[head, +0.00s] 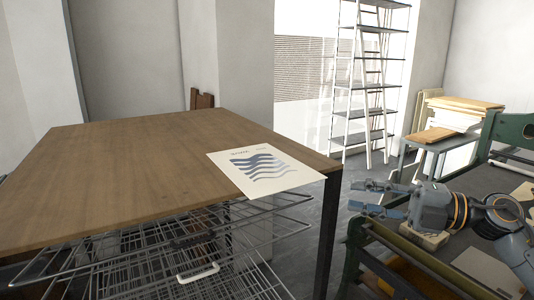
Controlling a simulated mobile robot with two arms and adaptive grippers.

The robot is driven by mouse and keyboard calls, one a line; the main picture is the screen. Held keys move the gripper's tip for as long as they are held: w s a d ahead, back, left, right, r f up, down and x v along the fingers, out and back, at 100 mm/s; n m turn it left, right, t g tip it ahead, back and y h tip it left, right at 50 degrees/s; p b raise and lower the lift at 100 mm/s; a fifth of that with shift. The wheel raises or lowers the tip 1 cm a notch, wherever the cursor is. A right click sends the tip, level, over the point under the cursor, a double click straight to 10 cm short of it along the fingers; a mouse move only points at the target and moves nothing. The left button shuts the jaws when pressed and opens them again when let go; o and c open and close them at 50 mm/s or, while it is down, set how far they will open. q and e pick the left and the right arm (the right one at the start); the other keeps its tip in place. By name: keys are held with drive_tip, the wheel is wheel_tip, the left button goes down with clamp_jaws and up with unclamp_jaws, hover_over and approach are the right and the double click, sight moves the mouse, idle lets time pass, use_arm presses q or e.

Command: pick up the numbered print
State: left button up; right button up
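The numbered print (262,176) is a cream sheet with blue-grey wavy bands and a small line of lettering. It lies flat on the brown wooden tabletop (130,165), near the right corner, and its front edge reaches the table edge. My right gripper (358,197) is at the right, past the table's corner and apart from the print. Its two fingers point left and are spread, with nothing visible between them. My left gripper is not in view.
A wire drying rack (175,262) with a white handle sits under the tabletop. A green-framed press (510,133) stands beneath and beside my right arm. Behind are a shelf unit with a ladder (367,85) and a grey bench (437,146) with stacked boards. The tabletop is otherwise clear.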

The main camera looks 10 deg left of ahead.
sight(291, 188)
drive_tip(key=p+x, duration=0.2)
drive_tip(key=x, duration=0.2)
drive_tip(key=p+x, duration=0.2)
drive_tip(key=x, duration=0.2)
drive_tip(key=s+p+x, duration=0.1)
drive_tip(key=x, duration=0.4)
drive_tip(key=shift+a+p, duration=0.15)
drive_tip(key=shift+p, duration=0.25)
drive_tip(key=shift+a+f, duration=0.1)
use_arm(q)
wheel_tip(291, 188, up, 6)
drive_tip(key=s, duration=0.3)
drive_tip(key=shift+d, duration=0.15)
use_arm(e)
clamp_jaws()
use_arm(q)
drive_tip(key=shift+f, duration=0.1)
